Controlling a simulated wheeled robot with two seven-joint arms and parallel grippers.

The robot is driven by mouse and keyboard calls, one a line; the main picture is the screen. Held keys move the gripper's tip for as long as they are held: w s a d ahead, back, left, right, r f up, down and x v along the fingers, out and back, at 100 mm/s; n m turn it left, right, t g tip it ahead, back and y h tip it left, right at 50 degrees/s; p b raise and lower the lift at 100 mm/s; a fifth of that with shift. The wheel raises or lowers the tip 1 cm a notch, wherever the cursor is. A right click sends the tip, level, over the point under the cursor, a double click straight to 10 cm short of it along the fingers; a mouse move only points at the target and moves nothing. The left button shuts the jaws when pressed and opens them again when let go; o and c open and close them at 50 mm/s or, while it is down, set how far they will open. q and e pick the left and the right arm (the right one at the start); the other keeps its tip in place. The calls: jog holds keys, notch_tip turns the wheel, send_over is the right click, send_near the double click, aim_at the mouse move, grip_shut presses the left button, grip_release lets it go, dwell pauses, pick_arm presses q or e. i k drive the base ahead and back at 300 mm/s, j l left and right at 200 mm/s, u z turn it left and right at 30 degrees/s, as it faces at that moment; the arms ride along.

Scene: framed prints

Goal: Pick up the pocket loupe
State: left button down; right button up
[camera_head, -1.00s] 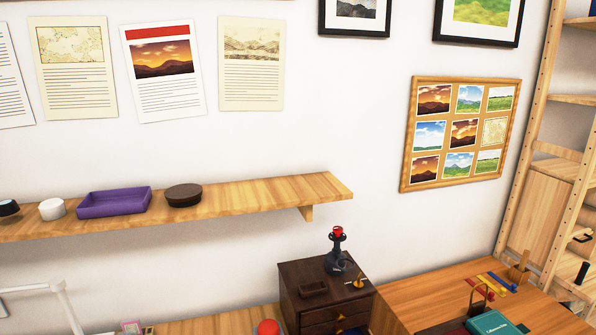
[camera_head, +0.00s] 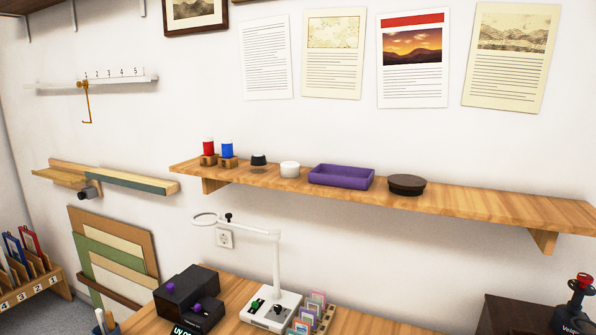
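A small black tapered piece with a pale top (camera_head: 259,160) stands on the wooden wall shelf (camera_head: 460,203); it looks most like a pocket loupe, but it is too small to be sure. A white round piece (camera_head: 290,169) stands just right of it. A purple tray (camera_head: 342,177) and a dark round lidded piece (camera_head: 407,185) are further right on the shelf. Neither of my grippers is in view.
Below, a table holds a white ring-headed stand (camera_head: 276,262), a black box (camera_head: 190,299) and several small colored cards (camera_head: 315,308). A dark cabinet (camera_head: 510,318) is lower right.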

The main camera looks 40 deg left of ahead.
aim_at(258, 163)
jog(key=u, duration=1.35)
jog(key=j, duration=0.3)
jog(key=i+j, duration=0.1)
jog(key=j, duration=0.25)
jog(key=j+z, duration=0.25)
jog(key=z, duration=0.2)
jog(key=j+z, duration=0.25)
jog(key=z, duration=0.2)
jog(key=j+z, duration=0.3)
jog(key=z, duration=0.15)
